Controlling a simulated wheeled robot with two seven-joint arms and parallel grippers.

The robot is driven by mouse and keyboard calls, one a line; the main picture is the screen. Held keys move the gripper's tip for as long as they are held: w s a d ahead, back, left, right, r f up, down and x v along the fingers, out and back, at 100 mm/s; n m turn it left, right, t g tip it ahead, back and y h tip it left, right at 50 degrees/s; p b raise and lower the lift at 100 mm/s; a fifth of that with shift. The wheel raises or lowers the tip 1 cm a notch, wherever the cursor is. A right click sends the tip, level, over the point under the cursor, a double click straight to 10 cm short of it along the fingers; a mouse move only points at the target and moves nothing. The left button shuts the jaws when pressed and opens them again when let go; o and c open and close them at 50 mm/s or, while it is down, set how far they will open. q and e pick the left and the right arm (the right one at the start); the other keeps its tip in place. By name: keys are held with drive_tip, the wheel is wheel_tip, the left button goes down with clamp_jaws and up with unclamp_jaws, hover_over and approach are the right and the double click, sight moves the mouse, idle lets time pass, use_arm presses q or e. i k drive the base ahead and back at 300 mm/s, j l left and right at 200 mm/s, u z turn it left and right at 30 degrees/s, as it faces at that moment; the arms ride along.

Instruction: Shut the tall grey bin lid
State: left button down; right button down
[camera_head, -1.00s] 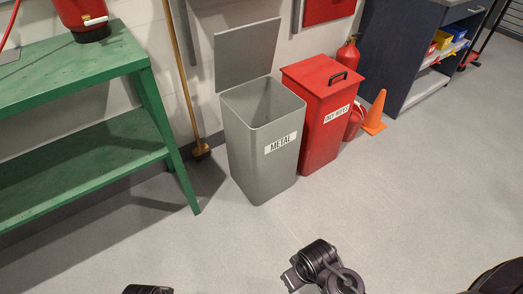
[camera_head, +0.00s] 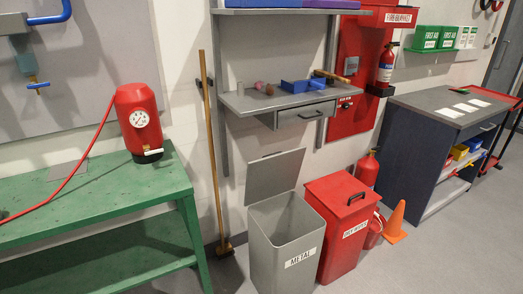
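The tall grey bin (camera_head: 262,262), labelled METAL, stands on the floor in the lower middle of the head view. Its grey lid (camera_head: 275,174) is up, tilted back on the far side, so the bin's mouth is open. The bin's bottom is cut off by the picture's lower edge. Neither of my grippers shows in the current head view.
A red bin (camera_head: 340,228) with a shut lid stands close at the grey bin's right. A broom (camera_head: 212,150) leans at its left, beside a green bench (camera_head: 100,215). A wall shelf (camera_head: 290,98) hangs above the lid. An orange cone (camera_head: 396,222) and dark cabinet (camera_head: 435,150) are farther right.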

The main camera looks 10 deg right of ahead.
sight(270, 175)
drive_tip(key=l+u, duration=0.2)
drive_tip(key=u, duration=0.15)
drive_tip(key=l+u, duration=0.2)
drive_tip(key=u, duration=0.15)
drive_tip(key=l+u, duration=0.25)
drive_tip(key=u, duration=0.15)
drive_tip(key=l+u, duration=0.1)
drive_tip(key=l, duration=0.3)
drive_tip(key=k+l+u, duration=0.15)
drive_tip(key=l, duration=0.25)
drive_tip(key=k+l+u, duration=0.1)
drive_tip(key=l, duration=0.35)
drive_tip(key=k+l+u, duration=0.1)
drive_tip(key=l, duration=0.25)
drive_tip(key=k+l+u, duration=0.15)
drive_tip(key=l, duration=0.25)
drive_tip(key=k+l+u, duration=0.1)
drive_tip(key=l, duration=0.25)
drive_tip(key=k, duration=0.1)
